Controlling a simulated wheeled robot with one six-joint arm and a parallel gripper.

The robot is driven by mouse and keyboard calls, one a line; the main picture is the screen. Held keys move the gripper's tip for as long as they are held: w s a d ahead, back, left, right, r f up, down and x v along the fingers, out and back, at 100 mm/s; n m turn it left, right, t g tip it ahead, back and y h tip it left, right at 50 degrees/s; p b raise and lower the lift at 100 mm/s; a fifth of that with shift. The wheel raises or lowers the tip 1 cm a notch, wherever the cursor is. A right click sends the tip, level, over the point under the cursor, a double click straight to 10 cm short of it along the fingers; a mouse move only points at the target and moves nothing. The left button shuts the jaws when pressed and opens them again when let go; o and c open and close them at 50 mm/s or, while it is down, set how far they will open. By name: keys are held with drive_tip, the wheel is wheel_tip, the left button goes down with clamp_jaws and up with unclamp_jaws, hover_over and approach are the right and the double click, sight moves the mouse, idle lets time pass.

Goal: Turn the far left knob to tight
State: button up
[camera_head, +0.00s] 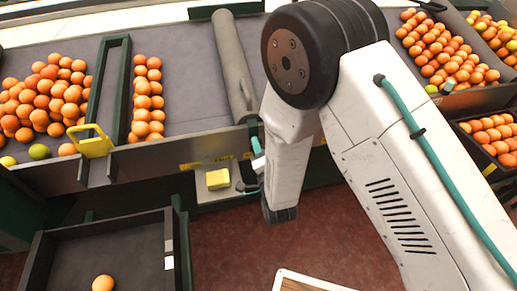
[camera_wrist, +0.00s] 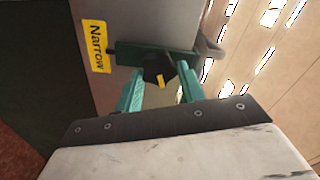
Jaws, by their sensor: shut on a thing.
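A black knob (camera_wrist: 154,66) with a yellow pointer mark sits on a grey panel (camera_wrist: 92,83) in the wrist view. My gripper (camera_wrist: 160,73) has its teal fingers on either side of the knob and is shut on it. A yellow label (camera_wrist: 96,46) reading "Narrow" is beside the knob. No "tight" label can be read. In the head view, my gripper (camera_head: 257,163) is at the front of the sorting table, where my arm hides the knob. I cannot tell from the frames whether this is the far left knob.
A yellow block (camera_head: 217,179) lies on a small ledge left of my gripper. A yellow bracket (camera_head: 95,142) stands on the table's front edge. Oranges (camera_head: 147,98) fill lanes on the table. A dark bin (camera_head: 110,240) with one orange is at lower left. Red floor is open in front.

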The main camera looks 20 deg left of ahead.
drive_tip(key=shift+f+m, duration=0.15)
drive_tip(key=shift+m, duration=1.85)
drive_tip(key=o, duration=1)
drive_tip(key=shift+s+d, duration=0.1)
drive_tip(key=v, duration=0.7)
drive_tip(key=shift+s+d, duration=0.2)
drive_tip(key=shift+s, duration=0.1)
